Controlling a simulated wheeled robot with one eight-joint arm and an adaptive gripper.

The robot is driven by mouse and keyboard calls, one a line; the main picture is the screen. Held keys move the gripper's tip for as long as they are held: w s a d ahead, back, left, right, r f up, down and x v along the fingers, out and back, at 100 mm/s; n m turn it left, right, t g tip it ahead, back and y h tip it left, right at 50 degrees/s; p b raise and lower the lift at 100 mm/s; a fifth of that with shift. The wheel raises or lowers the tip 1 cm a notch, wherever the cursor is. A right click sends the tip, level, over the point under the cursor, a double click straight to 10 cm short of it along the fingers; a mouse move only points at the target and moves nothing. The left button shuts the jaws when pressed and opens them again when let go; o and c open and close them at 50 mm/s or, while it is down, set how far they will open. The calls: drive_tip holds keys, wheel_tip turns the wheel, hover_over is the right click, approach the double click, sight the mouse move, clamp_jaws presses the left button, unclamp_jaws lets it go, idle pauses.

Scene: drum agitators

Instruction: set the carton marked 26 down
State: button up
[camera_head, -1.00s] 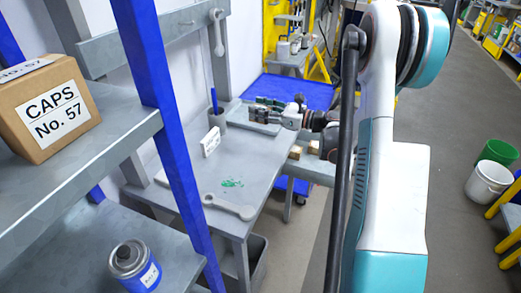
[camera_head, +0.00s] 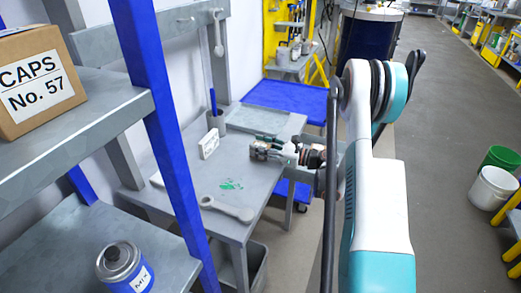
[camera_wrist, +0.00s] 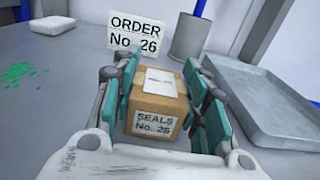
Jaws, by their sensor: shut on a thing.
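The carton marked 26 (camera_wrist: 158,100) is a small brown box labelled "SEALS No. 26", seen in the wrist view. My gripper (camera_wrist: 162,98) has its teal-padded fingers on both sides of it and is shut on it. In the head view my gripper (camera_head: 272,150) is over the grey workbench (camera_head: 236,190), and the carton is too small there to make out clearly. A white card (camera_wrist: 137,34) reading "ORDER No. 26" stands just behind the carton. I cannot tell whether the carton touches the bench top.
A grey tray (camera_wrist: 262,100) lies right of the carton, and a grey cup (camera_wrist: 188,34) stands behind it. A green stain (camera_head: 230,184) and a wrench (camera_head: 228,208) are on the bench. A carton marked 57 (camera_head: 36,82) sits on the left shelf.

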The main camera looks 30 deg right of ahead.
drive_tip(key=shift+f, duration=0.15)
drive_tip(key=o, duration=1.1)
drive_tip(key=shift+c, duration=0.2)
drive_tip(key=shift+p, duration=0.35)
